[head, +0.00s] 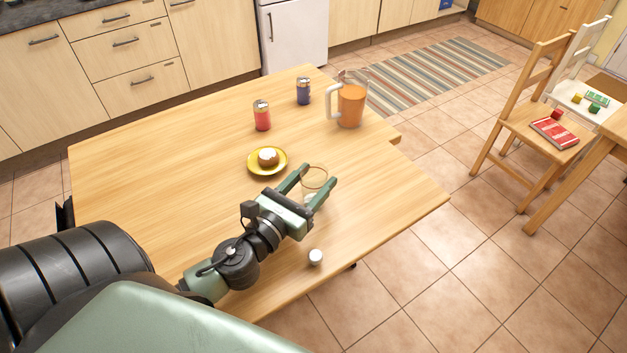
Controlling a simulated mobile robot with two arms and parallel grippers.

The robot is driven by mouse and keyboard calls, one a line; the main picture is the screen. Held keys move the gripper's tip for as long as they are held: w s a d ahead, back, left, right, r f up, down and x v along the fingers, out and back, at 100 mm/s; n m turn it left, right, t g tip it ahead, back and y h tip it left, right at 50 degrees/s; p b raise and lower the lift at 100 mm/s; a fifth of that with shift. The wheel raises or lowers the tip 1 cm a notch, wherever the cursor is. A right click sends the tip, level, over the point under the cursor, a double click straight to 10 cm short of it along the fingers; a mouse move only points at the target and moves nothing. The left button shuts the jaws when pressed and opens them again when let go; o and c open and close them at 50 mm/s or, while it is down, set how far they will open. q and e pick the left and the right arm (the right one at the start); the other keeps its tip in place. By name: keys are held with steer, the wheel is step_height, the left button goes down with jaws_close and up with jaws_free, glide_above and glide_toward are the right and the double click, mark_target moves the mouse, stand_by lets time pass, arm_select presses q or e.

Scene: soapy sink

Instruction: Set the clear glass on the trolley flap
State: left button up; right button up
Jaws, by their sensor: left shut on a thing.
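The clear glass (315,178) is upright between the fingers of my left gripper (312,190), which is shut on it. The glass is over the near right part of the light wooden trolley top; whether its base touches the wood I cannot tell. The wooden top steps outward at a notch on its right edge, and the part nearer me, seemingly the flap (405,195), has bare wood right of the glass. The glass's lower part is partly hidden by the gripper. My right gripper is not in view.
A yellow plate (254,168) with a round pale item (268,156) sits left of the glass. A small white item (315,257) stands near the front edge. Farther back are a red can (262,117), a blue can (303,91) and a jug of orange drink (351,104).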

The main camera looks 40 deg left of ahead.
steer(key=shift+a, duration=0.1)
arm_select(q)
steer(key=o, duration=1.2)
steer(key=shift+f, duration=0.15)
steer(key=shift+c, duration=0.2)
steer(key=o, duration=0.4)
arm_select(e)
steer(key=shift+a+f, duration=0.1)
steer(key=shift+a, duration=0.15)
